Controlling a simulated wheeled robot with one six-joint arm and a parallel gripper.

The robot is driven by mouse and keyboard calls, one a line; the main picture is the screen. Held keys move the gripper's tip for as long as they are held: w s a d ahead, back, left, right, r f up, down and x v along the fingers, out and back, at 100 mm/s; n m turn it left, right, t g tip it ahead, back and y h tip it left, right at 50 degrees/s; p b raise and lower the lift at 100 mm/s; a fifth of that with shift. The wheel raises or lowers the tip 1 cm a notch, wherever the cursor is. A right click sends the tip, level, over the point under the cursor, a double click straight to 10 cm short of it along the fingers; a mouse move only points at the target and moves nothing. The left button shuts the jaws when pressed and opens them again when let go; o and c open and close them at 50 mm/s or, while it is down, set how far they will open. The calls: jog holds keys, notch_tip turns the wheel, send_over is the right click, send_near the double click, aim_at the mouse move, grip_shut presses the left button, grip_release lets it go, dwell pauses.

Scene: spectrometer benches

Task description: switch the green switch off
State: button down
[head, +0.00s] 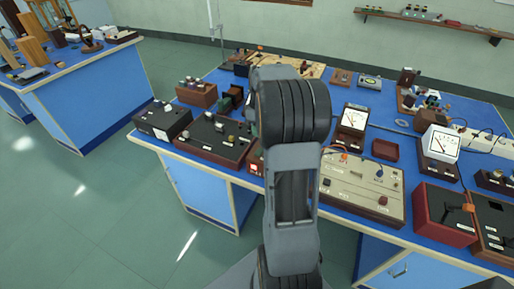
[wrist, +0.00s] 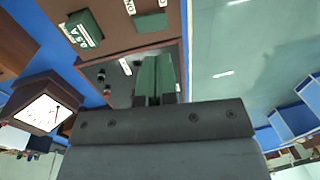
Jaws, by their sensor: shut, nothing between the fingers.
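In the wrist view, a brown panel at the top carries a flat green patch (wrist: 150,22) next to a label that seems to read ON. A raised green block (wrist: 83,28) with white lettering sits to its left. I cannot tell for certain which of these is the green switch, or its position. My gripper (wrist: 157,64) shows with its two narrow fingers together and empty, below the green patch in the picture. I cannot tell whether the fingers touch anything. In the head view, my arm hides the gripper and the bench part behind it.
In the wrist view, a white-faced meter (wrist: 42,112) stands at the left. In the head view, the blue bench holds a dark box with knobs (head: 205,143), a beige panel (head: 350,190) and a red box (head: 440,215). Open floor (head: 110,215) lies at the left.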

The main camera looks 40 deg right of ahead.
aim_at(257, 153)
jog(key=f, duration=0.5)
jog(key=a+f, duration=0.1)
jog(key=f, duration=0.1)
jog(key=shift+s+f, duration=0.15)
jog(key=shift+s, duration=0.1)
